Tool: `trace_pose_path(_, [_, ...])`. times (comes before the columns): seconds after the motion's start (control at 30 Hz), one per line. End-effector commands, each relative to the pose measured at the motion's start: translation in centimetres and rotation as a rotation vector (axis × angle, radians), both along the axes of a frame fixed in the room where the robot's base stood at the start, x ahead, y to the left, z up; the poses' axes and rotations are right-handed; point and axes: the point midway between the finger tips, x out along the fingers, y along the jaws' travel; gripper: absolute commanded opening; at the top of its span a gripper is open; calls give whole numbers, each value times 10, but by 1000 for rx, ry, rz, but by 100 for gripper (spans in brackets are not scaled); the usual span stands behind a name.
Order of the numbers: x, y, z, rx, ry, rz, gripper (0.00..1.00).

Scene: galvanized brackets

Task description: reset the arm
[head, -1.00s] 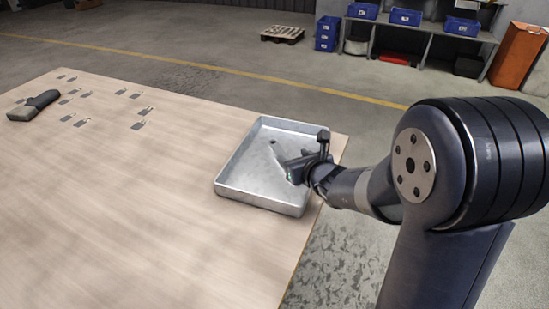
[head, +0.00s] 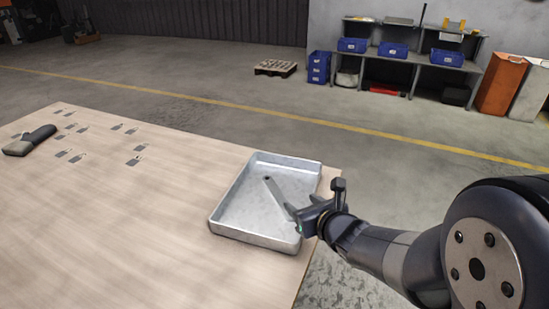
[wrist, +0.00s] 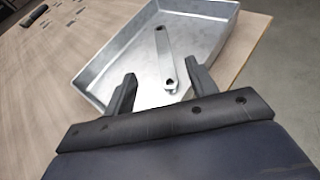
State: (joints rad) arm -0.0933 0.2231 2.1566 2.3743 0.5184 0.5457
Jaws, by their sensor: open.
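My gripper (head: 297,217) is at the right front edge of the metal tray (head: 232,222) in the head view. In the wrist view my gripper (wrist: 160,90) has its two fingers spread apart, open, with nothing held between them. A flat galvanized bracket (head: 277,193) with a hole at its end lies inside the tray. In the wrist view the bracket (wrist: 163,55) lies beyond the fingertips, its near end with the hole between them in the picture.
A dark grey handheld object (head: 30,140) lies at the far left of the table (head: 130,225). The table's middle is clear. A pallet (head: 275,68), blue bins (head: 318,67) and a workbench (head: 405,60) stand well behind on the floor.

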Motion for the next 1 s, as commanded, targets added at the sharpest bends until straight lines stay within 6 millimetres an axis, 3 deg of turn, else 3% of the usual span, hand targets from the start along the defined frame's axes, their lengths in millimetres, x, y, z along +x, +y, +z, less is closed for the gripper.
trace_pose_path(0.67, [85, 44, -42, -1, 3, 2, 54])
trace_pose_path(0.8, [87, 45, -20, 0, -1, 0, 54])
trace_pose_path(1.0, [86, 45, -6, -1, 0, 0, 54])
